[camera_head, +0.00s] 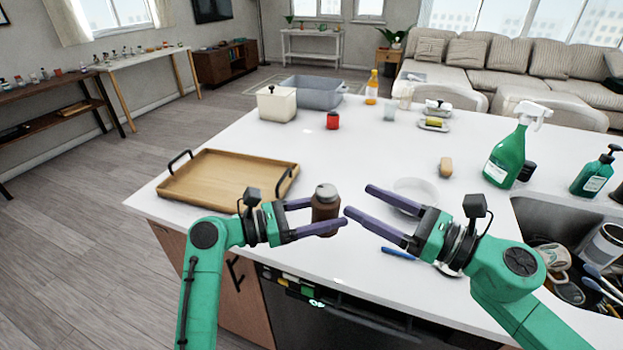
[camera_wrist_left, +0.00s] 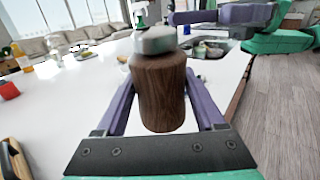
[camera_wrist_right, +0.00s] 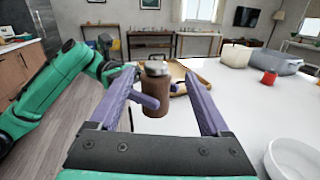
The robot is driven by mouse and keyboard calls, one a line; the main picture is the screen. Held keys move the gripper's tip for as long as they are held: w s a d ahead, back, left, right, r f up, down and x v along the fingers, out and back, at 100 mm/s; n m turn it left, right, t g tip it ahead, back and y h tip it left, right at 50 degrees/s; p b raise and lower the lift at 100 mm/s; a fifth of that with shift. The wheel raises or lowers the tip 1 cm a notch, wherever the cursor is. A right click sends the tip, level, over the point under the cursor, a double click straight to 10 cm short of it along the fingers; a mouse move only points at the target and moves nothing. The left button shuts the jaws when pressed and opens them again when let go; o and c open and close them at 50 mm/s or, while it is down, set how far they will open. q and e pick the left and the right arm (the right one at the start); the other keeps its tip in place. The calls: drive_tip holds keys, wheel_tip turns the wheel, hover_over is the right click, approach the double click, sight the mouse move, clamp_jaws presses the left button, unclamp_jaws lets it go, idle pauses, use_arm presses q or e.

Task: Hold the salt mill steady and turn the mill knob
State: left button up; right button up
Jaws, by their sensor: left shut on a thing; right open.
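The salt mill (camera_head: 325,208) has a dark brown wooden body and a grey metal knob (camera_head: 326,190) on top. It is upright near the front edge of the white counter. My left gripper (camera_head: 318,216) is shut on the mill's body, one finger on each side, as the left wrist view also shows on the wood (camera_wrist_left: 160,95). My right gripper (camera_head: 357,200) is open and empty just right of the mill, its fingers pointing toward it. In the right wrist view the knob (camera_wrist_right: 156,68) shows beyond the open fingers. Whether the mill's base touches the counter is unclear.
A wooden tray (camera_head: 215,172) with black handles lies to the left. A white bowl (camera_head: 415,188) sits behind my right gripper. A green spray bottle (camera_head: 508,155) and a cluttered sink (camera_head: 560,230) are at right.

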sight(318, 186)
drive_tip(key=shift+s+a+f+n, duration=0.1)
drive_tip(key=shift+a+f+n, duration=0.1)
drive_tip(key=shift+a+n, duration=0.35)
drive_tip(key=x, duration=1.1)
drive_tip(key=shift+w+a+f, duration=0.1)
drive_tip(key=shift+w+f, duration=0.15)
drive_tip(key=shift+f, duration=0.05)
drive_tip(key=shift+s, duration=0.1)
drive_tip(key=c, duration=0.3)
clamp_jaws()
